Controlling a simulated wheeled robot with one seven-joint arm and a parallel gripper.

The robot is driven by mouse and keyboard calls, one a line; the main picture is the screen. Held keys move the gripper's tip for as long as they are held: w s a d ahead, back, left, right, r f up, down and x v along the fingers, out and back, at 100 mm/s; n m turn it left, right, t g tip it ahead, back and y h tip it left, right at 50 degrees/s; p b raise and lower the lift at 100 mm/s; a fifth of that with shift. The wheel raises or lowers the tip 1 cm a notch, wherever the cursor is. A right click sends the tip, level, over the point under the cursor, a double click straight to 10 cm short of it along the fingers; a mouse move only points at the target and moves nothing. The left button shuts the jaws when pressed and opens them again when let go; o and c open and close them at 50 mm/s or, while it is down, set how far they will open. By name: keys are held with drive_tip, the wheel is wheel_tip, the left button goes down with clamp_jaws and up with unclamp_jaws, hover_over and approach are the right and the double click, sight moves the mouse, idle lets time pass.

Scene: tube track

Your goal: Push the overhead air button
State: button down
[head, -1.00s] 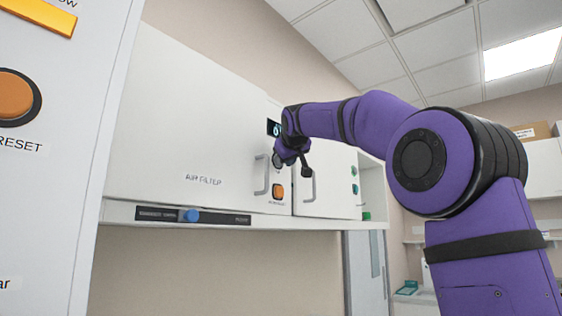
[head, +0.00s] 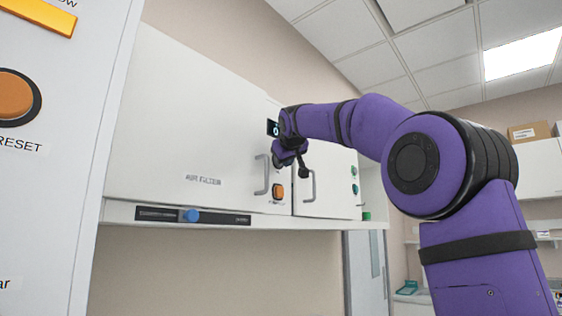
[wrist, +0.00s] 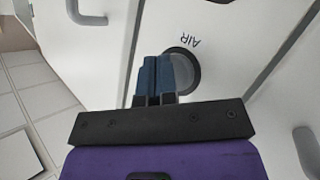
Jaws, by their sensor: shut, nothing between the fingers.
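The air button (wrist: 186,70) is a pale round button in a dark ring, labelled "AIR", on a white panel in the wrist view. My gripper (wrist: 158,62) is shut and empty, its two blue fingers side by side. The fingertips overlap the button's left part in the picture; I cannot tell whether they touch it. In the head view my gripper (head: 282,160) is at the front of the overhead white cabinet (head: 195,110), above an orange button (head: 278,192). I cannot make out the air button there; my gripper probably covers it.
A door handle (head: 262,174) is just left of my gripper, and a second handle (head: 309,186) is to the right. A dark strip with a blue knob (head: 191,215) runs under the cabinet. A near panel with a "RESET" button (head: 14,97) stands at the left.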

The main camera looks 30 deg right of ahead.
idle(0.4)
drive_tip(key=shift+s+d, duration=0.3)
drive_tip(key=shift+s, duration=0.55)
drive_tip(key=s, duration=0.2)
drive_tip(key=s+d, duration=0.2)
drive_tip(key=s, duration=0.1)
drive_tip(key=shift+s, duration=0.3)
idle(0.4)
drive_tip(key=s+a+f+g+y, duration=0.2)
drive_tip(key=s+a+f, duration=0.3)
drive_tip(key=s+f, duration=0.5)
drive_tip(key=s+a+f+g+y, duration=0.2)
drive_tip(key=s+a+f, duration=0.3)
drive_tip(key=s+f, duration=0.5)
drive_tip(key=s+a+f+g+y, duration=0.1)
drive_tip(key=s+a+f+g, duration=0.3)
drive_tip(key=s+f, duration=0.6)
wheel_tip(320, 180, down, 14)
drive_tip(key=shift+s+a+m+y, duration=0.2)
drive_tip(key=shift+a+m+y, duration=0.2)
drive_tip(key=shift+a, duration=0.55)
